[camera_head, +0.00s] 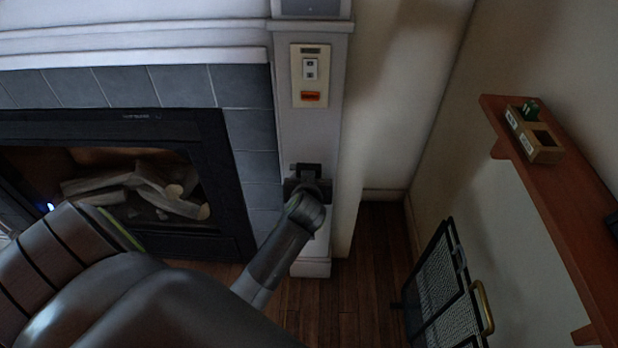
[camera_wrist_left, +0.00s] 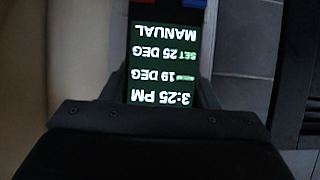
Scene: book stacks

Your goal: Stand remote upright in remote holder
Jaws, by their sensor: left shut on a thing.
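The remote (camera_wrist_left: 160,65) fills the middle of the left wrist view. It is dark, with a lit display of upside-down text and red and blue parts at the top edge. My left gripper (camera_wrist_left: 160,105) is shut on it. In the head view my left gripper (camera_head: 306,172) is in front of the pale fireplace post; I cannot make out the remote there. A small wooden box with compartments, seemingly the remote holder (camera_head: 547,155), sits on the red-brown shelf at the right, well apart from my gripper. A small green item is in its far compartment; the near one looks empty. My right gripper is not in view.
The shelf (camera_head: 560,205) runs along the right wall, with a dark object at its right edge. A mesh fire screen (camera_head: 440,285) stands on the wood floor below it. A wall plate (camera_head: 310,76) with an orange label is on the post beside the fireplace (camera_head: 235,185).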

